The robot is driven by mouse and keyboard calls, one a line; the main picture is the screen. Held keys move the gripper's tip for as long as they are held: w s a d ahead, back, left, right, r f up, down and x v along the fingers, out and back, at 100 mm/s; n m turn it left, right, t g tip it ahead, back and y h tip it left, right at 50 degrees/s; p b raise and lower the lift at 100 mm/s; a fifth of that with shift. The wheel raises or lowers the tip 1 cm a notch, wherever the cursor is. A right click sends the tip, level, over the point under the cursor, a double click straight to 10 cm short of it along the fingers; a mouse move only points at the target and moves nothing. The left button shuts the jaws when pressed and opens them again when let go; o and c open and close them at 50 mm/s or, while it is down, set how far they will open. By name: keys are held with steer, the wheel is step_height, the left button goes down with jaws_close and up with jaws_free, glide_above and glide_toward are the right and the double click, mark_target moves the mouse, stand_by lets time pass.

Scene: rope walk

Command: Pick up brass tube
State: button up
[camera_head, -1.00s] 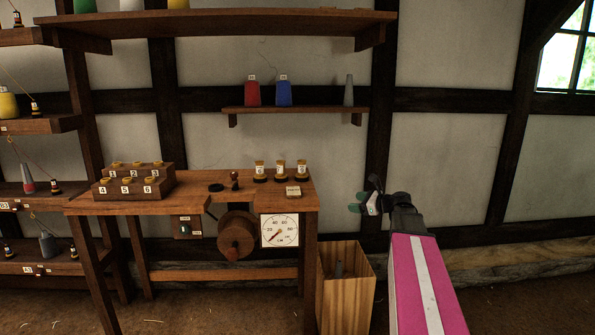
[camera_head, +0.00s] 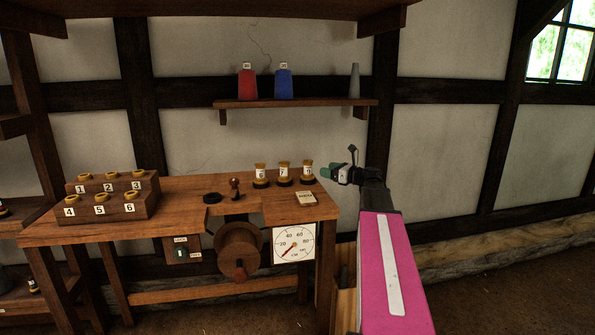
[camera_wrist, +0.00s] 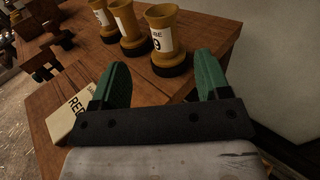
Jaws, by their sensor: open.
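Three brass tubes with white labels stand upright in dark round bases on the wooden bench, in a row. In the head view they are the left tube (camera_head: 260,171), the middle tube (camera_head: 284,169) and the right tube (camera_head: 308,168). In the wrist view the right tube (camera_wrist: 162,22) has a label reading 9, and the other two stand beyond it to the left. My gripper (camera_head: 333,172) is open and empty, just right of the right tube. In the wrist view its green fingers (camera_wrist: 164,62) point toward that tube, which stands beyond the tips, apart from them.
A small lettered block (camera_head: 305,199) lies on the bench near my gripper. A stepped rack (camera_head: 113,213) with numbered brass-coloured pieces stands at the left. A dial (camera_head: 293,244) and a wheel (camera_head: 238,247) are at the bench front. A shelf (camera_head: 310,103) hangs above.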

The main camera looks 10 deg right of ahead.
mark_target(308, 164)
steer(key=x, duration=1)
steer(key=shift+w, duration=0.35)
steer(key=c, duration=1)
